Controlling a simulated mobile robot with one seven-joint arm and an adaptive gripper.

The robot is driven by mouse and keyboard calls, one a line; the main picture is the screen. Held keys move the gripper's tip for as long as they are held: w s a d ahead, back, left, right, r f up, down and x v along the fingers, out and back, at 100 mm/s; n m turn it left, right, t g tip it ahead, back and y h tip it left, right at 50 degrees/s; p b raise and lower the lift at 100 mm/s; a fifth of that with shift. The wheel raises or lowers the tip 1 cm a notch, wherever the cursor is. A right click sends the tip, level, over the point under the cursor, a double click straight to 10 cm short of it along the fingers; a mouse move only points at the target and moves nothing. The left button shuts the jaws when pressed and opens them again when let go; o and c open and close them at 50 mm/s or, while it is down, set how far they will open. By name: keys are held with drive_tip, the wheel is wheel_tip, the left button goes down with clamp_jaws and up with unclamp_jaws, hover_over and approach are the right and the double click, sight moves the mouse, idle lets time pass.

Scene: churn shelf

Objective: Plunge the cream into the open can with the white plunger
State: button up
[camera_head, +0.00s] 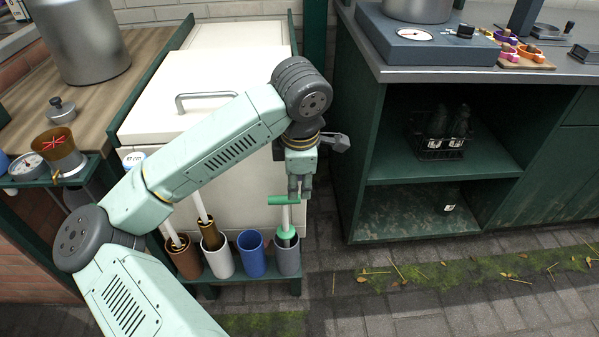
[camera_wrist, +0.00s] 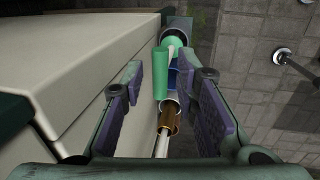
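A plunger with a green T-handle (camera_head: 285,200), pale shaft and green collar stands in the grey can (camera_head: 288,258). The blue can (camera_head: 252,256) has no rod showing. The white can (camera_head: 218,260) holds a pale rod with a brown-gold collar (camera_head: 211,238). The brown can (camera_head: 185,260) holds another pale rod (camera_head: 173,232); its top is hidden behind my arm. I cannot tell which is the white plunger. No cream shows. My gripper (camera_head: 299,190) is open above the grey can. In the wrist view, the green handle (camera_wrist: 161,75) appears between the open fingers (camera_wrist: 160,85).
A white chest with a handle (camera_head: 207,98) stands behind the cans. A large metal pot (camera_head: 80,45) stands on the wooden counter at left. A green shelf unit (camera_head: 445,165) holding a bottle crate (camera_head: 440,150) stands at right.

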sight(299, 196)
drive_tip(key=f, duration=0.2)
drive_tip(key=w+f, duration=0.1)
drive_tip(key=f, duration=0.4)
drive_tip(key=shift+w+f, duration=0.2)
drive_tip(key=shift+w, duration=0.05)
clamp_jaws()
